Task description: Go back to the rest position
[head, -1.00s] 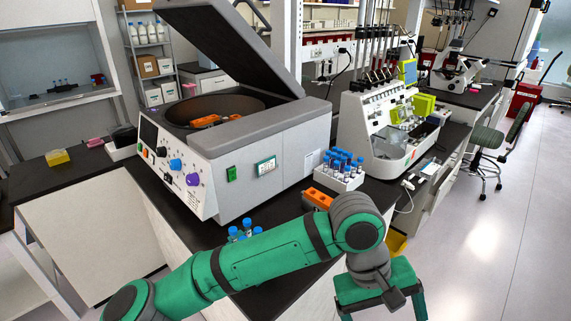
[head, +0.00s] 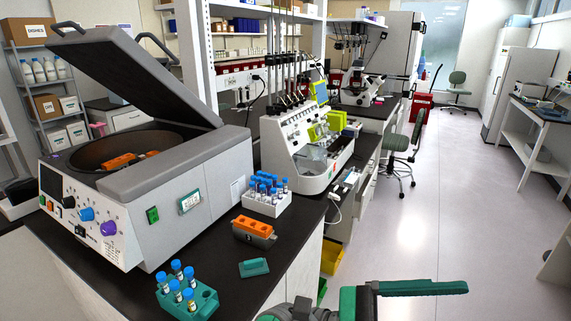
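My gripper (head: 415,295) is at the bottom right edge of the head view, over the floor beside the bench. It points to the right. One long green finger shows at the outer end of its palm, with clear space below it and nothing held there. The other finger is below the picture edge. The gripper stands apart from the bench and everything on it. My grey and green wrist shows at the bottom edge, and the rest of the arm is out of view.
The black bench (head: 225,262) carries a centrifuge (head: 165,215) with its lid raised and orange inserts inside. Beside it are a white rack (head: 267,208) and a green rack (head: 207,303) of blue-capped tubes, an orange-topped block (head: 254,231) and a small green piece (head: 254,267).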

